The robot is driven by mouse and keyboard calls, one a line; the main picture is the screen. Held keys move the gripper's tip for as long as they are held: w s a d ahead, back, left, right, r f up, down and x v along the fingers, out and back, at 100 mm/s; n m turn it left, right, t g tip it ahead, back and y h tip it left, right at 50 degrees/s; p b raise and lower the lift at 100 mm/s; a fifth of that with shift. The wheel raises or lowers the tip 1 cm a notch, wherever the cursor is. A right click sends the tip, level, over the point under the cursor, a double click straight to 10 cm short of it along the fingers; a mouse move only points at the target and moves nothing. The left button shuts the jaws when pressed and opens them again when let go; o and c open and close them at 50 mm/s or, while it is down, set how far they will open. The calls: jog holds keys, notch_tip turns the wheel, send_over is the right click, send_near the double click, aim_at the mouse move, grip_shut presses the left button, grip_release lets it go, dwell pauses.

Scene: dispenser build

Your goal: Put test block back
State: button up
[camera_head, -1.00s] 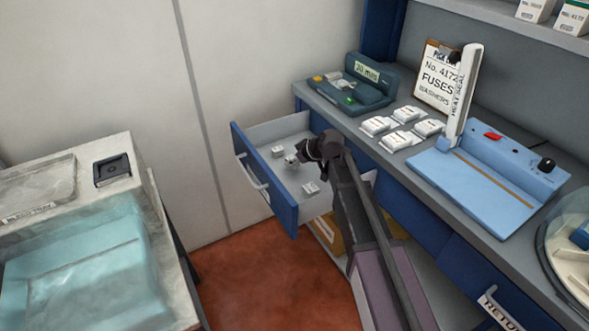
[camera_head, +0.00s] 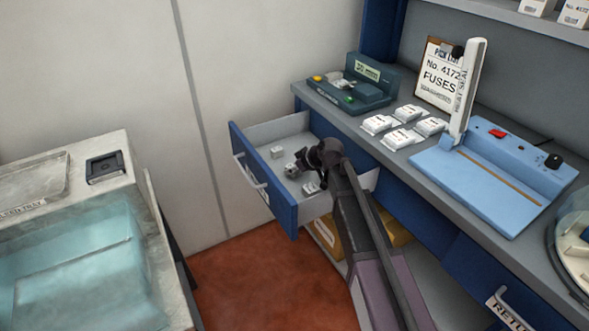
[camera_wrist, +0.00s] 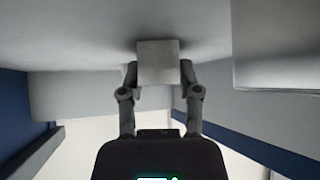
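The blue-fronted drawer (camera_head: 294,214) is open below the bench. My gripper (camera_head: 291,171) reaches into it. In the wrist view, a pale grey block (camera_wrist: 158,62) sits between the two fingertips of my gripper (camera_wrist: 158,76), with both fingers against its sides. In the head view that small block (camera_head: 290,169) shows at the gripper's tip, low in the drawer. I cannot tell whether it touches the drawer floor. Two similar blocks lie in the drawer: one block (camera_head: 277,152) behind the gripper and another block (camera_head: 311,188) partly under my wrist.
The drawer's walls enclose my gripper closely. On the bench above stand a green tester (camera_head: 358,85), several white packets (camera_head: 403,138) and a blue heat sealer (camera_head: 478,165). A grey bench with a translucent teal bin (camera_head: 80,260) stands at left. Red floor (camera_head: 270,280) lies between.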

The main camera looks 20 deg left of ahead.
jog(key=o, duration=0.3)
jog(key=shift+r, duration=0.1)
jog(key=shift+p+v, duration=0.95)
jog(key=shift+v, duration=0.2)
jog(key=p+v, duration=0.3)
jog(key=v, duration=0.1)
jog(key=shift+d+r, duration=0.15)
jog(key=shift+r, duration=0.2)
jog(key=shift+s+d+r+p, duration=0.1)
jog(key=shift+d+r+p, duration=0.05)
jog(key=shift+d+p, duration=0.15)
